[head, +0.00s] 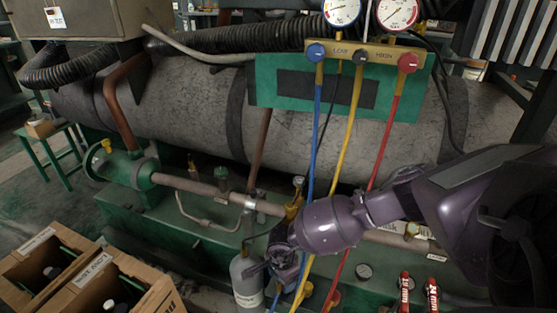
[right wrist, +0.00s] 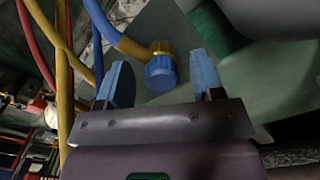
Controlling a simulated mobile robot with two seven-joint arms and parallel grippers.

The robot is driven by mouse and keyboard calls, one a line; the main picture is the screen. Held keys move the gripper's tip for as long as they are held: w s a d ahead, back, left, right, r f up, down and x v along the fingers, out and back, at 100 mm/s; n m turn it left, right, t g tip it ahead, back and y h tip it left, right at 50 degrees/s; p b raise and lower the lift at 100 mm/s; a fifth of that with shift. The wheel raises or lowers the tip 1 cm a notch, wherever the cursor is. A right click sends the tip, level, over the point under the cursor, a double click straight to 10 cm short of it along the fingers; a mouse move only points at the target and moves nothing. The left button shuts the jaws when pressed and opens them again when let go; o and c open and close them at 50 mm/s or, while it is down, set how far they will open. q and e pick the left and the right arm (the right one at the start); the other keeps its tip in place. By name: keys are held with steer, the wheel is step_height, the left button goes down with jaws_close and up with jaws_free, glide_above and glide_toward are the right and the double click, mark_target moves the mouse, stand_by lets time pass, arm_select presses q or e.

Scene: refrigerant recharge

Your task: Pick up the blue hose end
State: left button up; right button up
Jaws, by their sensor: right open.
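The blue hose (head: 317,125) hangs from the left port of the gauge manifold. In the right wrist view its end (right wrist: 160,73) is a ribbed blue cap on a brass elbow. My right gripper (right wrist: 159,64) is open, with one finger on each side of the blue cap and a visible gap to each finger. In the head view my right gripper (head: 268,266) is low at the centre, by the grey cylinder, and the hose end cannot be made out there. My left gripper is not in view.
The yellow hose (head: 353,120) and red hose (head: 385,140) hang beside the blue one, close to my right arm. A grey cylinder (head: 246,283) stands at the gripper. Cardboard boxes (head: 98,280) stand at lower left.

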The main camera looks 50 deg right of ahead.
steer(key=shift+w, duration=0.1)
steer(key=c, duration=1)
